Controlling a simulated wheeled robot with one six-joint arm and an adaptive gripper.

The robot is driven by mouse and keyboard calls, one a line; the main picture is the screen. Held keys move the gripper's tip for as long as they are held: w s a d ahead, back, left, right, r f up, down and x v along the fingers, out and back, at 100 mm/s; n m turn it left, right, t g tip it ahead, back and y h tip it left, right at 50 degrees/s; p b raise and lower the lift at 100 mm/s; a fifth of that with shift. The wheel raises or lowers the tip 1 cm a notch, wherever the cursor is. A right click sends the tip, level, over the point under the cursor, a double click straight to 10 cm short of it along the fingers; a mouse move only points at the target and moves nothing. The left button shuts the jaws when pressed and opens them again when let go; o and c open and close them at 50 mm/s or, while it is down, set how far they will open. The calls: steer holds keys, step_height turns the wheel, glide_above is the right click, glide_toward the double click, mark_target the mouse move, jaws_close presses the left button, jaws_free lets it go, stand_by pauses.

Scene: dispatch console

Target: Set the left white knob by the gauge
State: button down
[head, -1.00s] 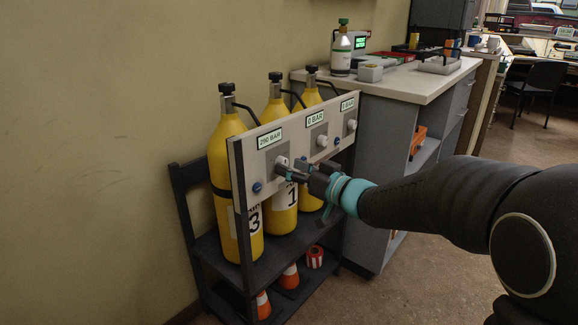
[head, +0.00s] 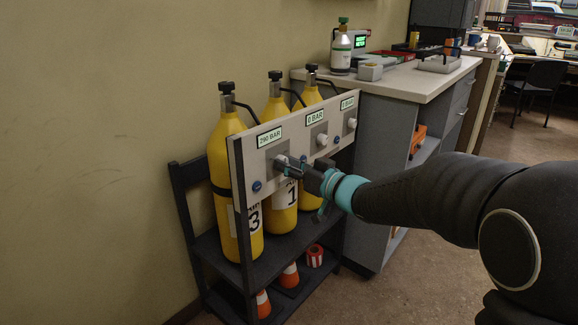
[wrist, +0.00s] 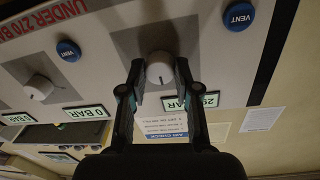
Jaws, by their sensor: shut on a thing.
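The left white knob (head: 281,160) sits on a grey plate on the white panel, below a green gauge display (head: 269,138). The display seems to read 290 BAR, but the digits are small. My gripper (head: 286,165) is at this knob, with its fingers partly covering it. In the wrist view, upside down, the knob (wrist: 160,68) is between the two fingertips, and my gripper (wrist: 159,76) is shut on it. A dark index line shows on the knob's face. The gauge display (wrist: 192,102) is partly hidden by a finger there.
The middle knob (head: 322,139) and right knob (head: 352,123) have their own displays. Blue vent buttons, one at the left (head: 257,186), sit beside the knobs. Yellow cylinders (head: 228,160) stand behind the panel in a dark rack. A grey counter (head: 400,85) stands to the right.

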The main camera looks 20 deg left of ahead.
steer(key=n+b, duration=1)
steer(key=n, duration=0.1)
steer(key=shift+f+n+y, duration=0.1)
steer(key=shift+n+y, duration=0.3)
steer(key=shift+n, duration=0.3)
steer(key=c, duration=0.8)
jaws_free()
